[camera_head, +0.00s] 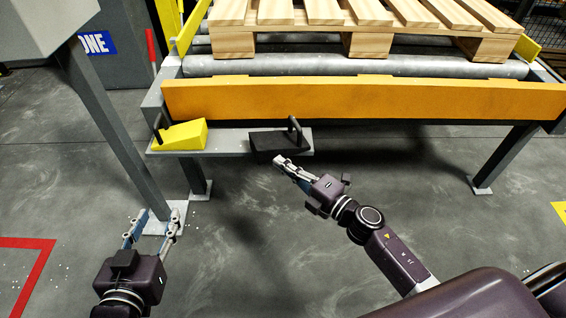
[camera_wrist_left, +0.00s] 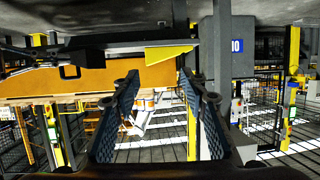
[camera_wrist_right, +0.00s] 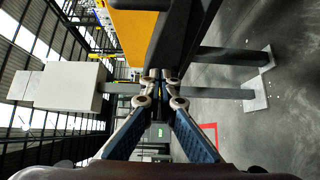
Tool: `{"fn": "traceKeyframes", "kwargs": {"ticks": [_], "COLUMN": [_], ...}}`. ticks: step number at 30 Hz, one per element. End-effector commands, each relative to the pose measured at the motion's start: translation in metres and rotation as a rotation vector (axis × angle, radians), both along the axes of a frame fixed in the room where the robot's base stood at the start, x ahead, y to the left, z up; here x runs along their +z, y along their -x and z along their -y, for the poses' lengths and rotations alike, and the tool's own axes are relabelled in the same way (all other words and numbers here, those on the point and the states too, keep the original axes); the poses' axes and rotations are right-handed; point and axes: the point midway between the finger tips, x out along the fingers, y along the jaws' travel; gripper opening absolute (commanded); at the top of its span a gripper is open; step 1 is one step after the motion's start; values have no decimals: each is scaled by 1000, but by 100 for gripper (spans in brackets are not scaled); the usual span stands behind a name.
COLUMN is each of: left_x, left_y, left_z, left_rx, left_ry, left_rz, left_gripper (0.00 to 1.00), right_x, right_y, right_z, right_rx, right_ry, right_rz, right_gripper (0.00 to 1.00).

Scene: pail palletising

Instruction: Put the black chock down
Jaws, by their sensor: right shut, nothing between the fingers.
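The black chock (camera_head: 272,146) rests on the right part of a small grey shelf (camera_head: 228,142), with its handle standing up at its right end. My right gripper (camera_head: 279,160) is just in front of the chock and shelf edge, shut and empty. In the right wrist view its fingertips (camera_wrist_right: 160,82) are together, and a dark shape that looks like the chock (camera_wrist_right: 178,38) is close beyond them. Whether they touch it I cannot tell. My left gripper (camera_head: 152,222) is open and empty, low at the left, away from the shelf. Its spread fingers also show in the left wrist view (camera_wrist_left: 165,95).
A yellow chock (camera_head: 182,136) sits on the shelf's left part. Behind the shelf is an orange conveyor beam (camera_head: 350,101), with rollers and a wooden pallet (camera_head: 368,42) above. A grey post (camera_head: 115,130) stands near my left gripper. The floor in front is clear.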

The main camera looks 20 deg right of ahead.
Motion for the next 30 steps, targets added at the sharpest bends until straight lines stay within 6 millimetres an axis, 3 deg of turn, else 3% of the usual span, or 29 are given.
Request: {"fn": "traceKeyframes", "kwargs": {"ticks": [6, 16, 24, 30], "left_x": [11, 11, 7, 8], "left_y": [-5, -5, -3, -4], "left_z": [3, 3, 2, 2], "left_rx": [-3, -3, -1, -1], "left_ry": [12, 12, 7, 8], "left_rz": [51, 52, 31, 37], "left_gripper": [40, 40, 40, 40], "right_x": [0, 0, 0, 0], "right_y": [-10, -12, -45, -51], "right_z": [3, 4, 13, 15], "right_rx": [1, 0, -1, -1], "right_ry": [1, 1, 2, 0], "right_rz": [0, 0, 1, 0], "right_gripper": [0, 0, 0, 0]}}
